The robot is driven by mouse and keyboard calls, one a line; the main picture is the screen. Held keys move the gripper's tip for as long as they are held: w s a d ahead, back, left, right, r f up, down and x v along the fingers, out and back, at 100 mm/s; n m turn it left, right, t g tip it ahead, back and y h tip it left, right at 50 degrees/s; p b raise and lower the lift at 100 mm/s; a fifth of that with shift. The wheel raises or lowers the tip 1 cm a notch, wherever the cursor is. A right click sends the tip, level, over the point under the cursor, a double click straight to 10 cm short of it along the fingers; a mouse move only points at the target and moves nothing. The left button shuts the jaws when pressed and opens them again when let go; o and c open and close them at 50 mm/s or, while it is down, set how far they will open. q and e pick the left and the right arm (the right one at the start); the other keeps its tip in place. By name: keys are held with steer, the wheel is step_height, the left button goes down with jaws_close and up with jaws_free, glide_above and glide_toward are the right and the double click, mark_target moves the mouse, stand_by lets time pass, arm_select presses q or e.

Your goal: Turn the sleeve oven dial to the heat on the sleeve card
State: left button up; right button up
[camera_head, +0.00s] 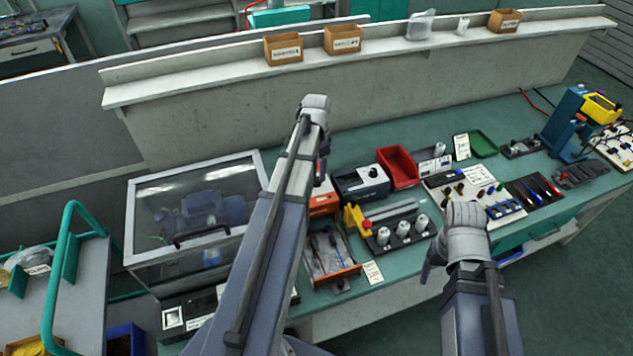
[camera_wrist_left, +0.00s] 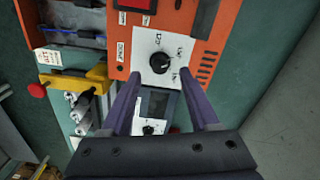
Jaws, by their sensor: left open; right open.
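The orange oven (camera_wrist_left: 222,25) fills the top of the left wrist view. Its black dial (camera_wrist_left: 160,63) sits on a white plate with small marks, too small to read. My left gripper (camera_wrist_left: 161,76) is open, its two fingers apart just below the dial in that view; I cannot tell whether they touch it. In the head view the orange oven (camera_head: 323,201) is mostly hidden behind my left arm. My right gripper (camera_head: 430,266) is over the bench front, its fingers partly hidden by its wrist. White cards lie by the orange tray (camera_head: 372,272) and stand farther back (camera_head: 461,147); I cannot tell which is the sleeve card.
A dark box with its own dial (camera_head: 362,184) stands right of the oven. A red bin (camera_head: 397,167), a holder with several grey cylinders (camera_head: 403,236) and an orange tray (camera_head: 330,262) crowd the bench. A clear-lidded cabinet (camera_head: 190,215) stands at left.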

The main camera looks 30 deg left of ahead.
mark_target(317, 179)
arm_select(q)
step_height(317, 179, down, 4)
steer(key=b, duration=0.2)
steer(key=shift+r+b, duration=0.2)
steer(key=shift+b, duration=0.1)
jaws_close()
stand_by(0.3)
